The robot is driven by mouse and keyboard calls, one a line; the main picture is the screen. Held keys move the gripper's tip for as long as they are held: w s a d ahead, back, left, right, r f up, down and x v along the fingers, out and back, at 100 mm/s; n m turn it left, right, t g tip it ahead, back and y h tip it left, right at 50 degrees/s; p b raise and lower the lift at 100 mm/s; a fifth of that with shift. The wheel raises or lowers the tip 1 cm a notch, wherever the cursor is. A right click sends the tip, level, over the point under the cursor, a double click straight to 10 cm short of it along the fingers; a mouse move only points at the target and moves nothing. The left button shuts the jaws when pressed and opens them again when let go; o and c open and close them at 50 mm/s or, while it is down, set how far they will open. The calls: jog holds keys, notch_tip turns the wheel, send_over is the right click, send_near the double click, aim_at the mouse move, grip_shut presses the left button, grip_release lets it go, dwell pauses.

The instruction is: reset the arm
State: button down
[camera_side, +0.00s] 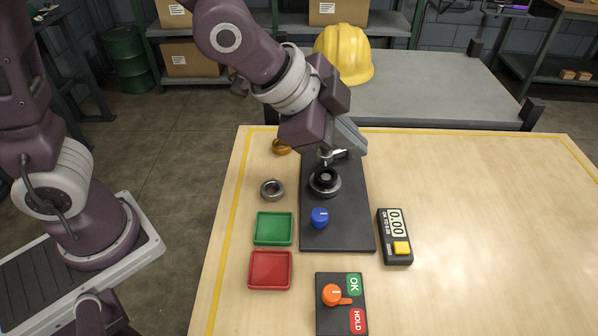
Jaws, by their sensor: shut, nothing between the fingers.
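My gripper (346,146) hangs over the far end of a dark base plate (350,232) on the wooden table. Its fingers are shut and hold nothing; the tips are partly hidden by the hand. Just below it, a round dark part with a metallic ring (325,181) sits on the plate. A silvery piece shows close to the hand, and I cannot tell whether it belongs to the plate's fixture. A blue knob (319,217) is on the plate nearer the front. A grey ring (271,190) and a brass-coloured part (281,147) lie left of the plate.
A green tray (273,229) and a red tray (270,270) are left of the plate, both empty. A meter (395,237) reading 0.00 with a yellow button is at its right. A panel (341,308) marked OK and HOLD has an orange lever. The table's right side is clear.

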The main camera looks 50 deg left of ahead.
jog(key=s+a+r+n+y, duration=0.1)
jog(key=s+a+r+n, duration=0.2)
jog(key=s+a, duration=0.25)
jog(key=s+a+r+n+y, duration=0.1)
jog(key=s+a+r+n, duration=0.25)
jog(key=a, duration=0.35)
jog(key=s+a+f+n+g+y, duration=0.1)
jog(key=s+a+n, duration=0.3)
jog(key=s, duration=0.6)
jog(key=shift+s+f+n+g, duration=0.25)
jog(key=shift+s+n+g, duration=0.15)
jog(key=shift+n, duration=0.25)
